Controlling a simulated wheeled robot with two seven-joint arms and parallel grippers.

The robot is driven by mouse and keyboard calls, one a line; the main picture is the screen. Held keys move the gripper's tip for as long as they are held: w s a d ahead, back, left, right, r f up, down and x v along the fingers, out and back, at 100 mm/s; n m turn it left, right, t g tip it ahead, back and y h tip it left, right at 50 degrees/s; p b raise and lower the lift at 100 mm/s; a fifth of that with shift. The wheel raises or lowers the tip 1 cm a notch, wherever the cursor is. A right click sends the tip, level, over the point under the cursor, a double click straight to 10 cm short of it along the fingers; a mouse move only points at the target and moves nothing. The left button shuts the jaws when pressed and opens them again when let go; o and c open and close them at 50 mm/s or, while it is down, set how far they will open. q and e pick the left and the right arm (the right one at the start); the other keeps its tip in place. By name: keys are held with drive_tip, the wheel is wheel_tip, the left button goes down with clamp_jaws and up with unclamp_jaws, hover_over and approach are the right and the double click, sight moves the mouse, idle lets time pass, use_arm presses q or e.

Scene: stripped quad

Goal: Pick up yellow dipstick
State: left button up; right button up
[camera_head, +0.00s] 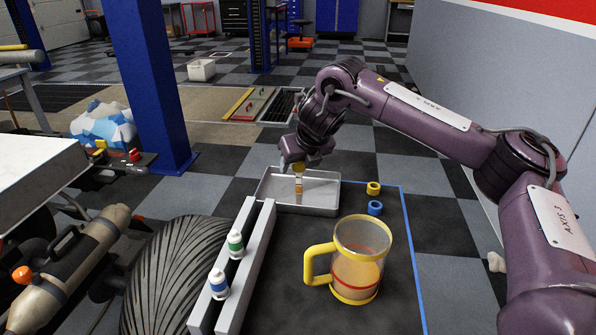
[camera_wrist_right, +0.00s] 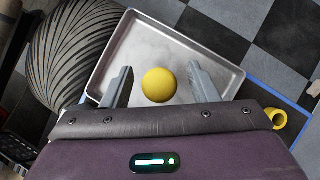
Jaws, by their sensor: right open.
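The yellow dipstick shows in the head view as a small yellow top (camera_head: 298,168) with a pale shaft below it, over the grey metal tray (camera_head: 325,208). In the right wrist view its round yellow end (camera_wrist_right: 159,85) sits between the two fingers, with a gap on each side. My right gripper (camera_wrist_right: 157,88) is open and points down over the tray; it also shows in the head view (camera_head: 299,167). Whether the dipstick's lower end touches the tray is unclear. My left gripper is not in view.
A clear jug with a yellow handle (camera_head: 360,260) stands on the dark mat (camera_head: 300,308). Yellow (camera_head: 373,188) and blue (camera_head: 375,208) rings lie near the tray. Green-topped (camera_head: 235,244) and blue-topped (camera_head: 219,285) bottles stand in a grey rail (camera_head: 262,235). A tyre (camera_head: 180,275) is at the left.

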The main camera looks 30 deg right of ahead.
drive_tip(key=shift+x, duration=0.85)
drive_tip(key=c, duration=1.1)
drive_tip(key=shift+r, duration=0.1)
drive_tip(key=shift+c, duration=0.2)
